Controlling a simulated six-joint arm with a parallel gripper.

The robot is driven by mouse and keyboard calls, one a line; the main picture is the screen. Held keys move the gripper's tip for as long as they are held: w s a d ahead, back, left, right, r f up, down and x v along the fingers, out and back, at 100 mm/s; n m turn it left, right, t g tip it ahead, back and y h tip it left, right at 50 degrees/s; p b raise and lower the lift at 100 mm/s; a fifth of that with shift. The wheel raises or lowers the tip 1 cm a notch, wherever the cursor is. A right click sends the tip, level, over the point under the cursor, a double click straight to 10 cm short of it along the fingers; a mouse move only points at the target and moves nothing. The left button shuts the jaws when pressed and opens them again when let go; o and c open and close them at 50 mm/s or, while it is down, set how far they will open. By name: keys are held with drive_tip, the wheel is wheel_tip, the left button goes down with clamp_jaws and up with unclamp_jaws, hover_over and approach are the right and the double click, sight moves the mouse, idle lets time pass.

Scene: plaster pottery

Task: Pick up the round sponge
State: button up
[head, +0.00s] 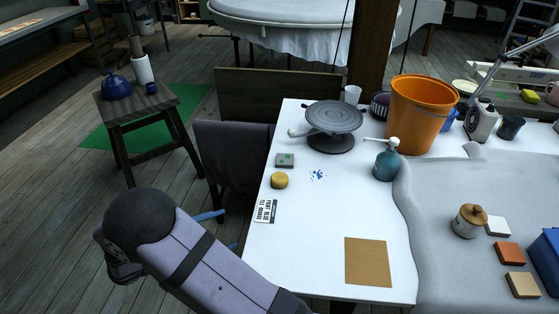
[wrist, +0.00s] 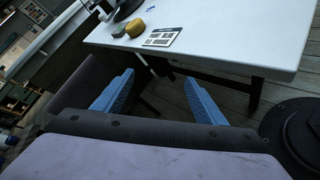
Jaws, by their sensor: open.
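The round sponge (head: 279,180) is a small yellow disc lying on the white table near its left edge. It also shows in the wrist view as a yellow lump (wrist: 135,28) near the top. My gripper (wrist: 160,98) has two blue fingers spread wide apart with nothing between them. In the head view my gripper (head: 222,229) is mostly hidden behind my arm; blue finger parts show left of the table. My gripper is off the table's left side, apart from the sponge.
A printed card (head: 265,211) lies just in front of the sponge, and a grey block (head: 285,160) just behind it. A dark turntable (head: 334,118), teal bottle (head: 387,160) and orange bucket (head: 422,112) stand farther back. The table's middle is mostly clear around a brown sheet (head: 367,262).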

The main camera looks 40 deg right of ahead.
drive_tip(key=w+d+r+n+h+p, duration=0.2)
drive_tip(key=w+d+r+n, duration=0.15)
drive_tip(key=d+r, duration=0.2)
drive_tip(key=n+g+b, duration=0.2)
drive_tip(key=n+b, duration=0.1)
drive_tip(key=b, duration=0.1)
approach(273, 181)
drive_tip(key=shift+h, duration=0.3)
drive_tip(key=d, duration=0.2)
drive_tip(key=d+f, duration=0.1)
drive_tip(key=d, duration=0.2)
drive_tip(key=shift+w+d+f, duration=0.1)
drive_tip(key=shift+f, duration=0.1)
drive_tip(key=shift+d+f+p, duration=0.25)
drive_tip(key=shift+d+p, duration=0.05)
drive_tip(key=shift+d, duration=0.9)
drive_tip(key=shift+d+f+p, duration=0.25)
drive_tip(key=shift+d+p, duration=0.05)
drive_tip(key=shift+d, duration=0.85)
drive_tip(key=shift+d+f+p, duration=0.25)
drive_tip(key=shift+d+p, duration=0.05)
drive_tip(key=shift+d, duration=0.9)
drive_tip(key=c, duration=1.1)
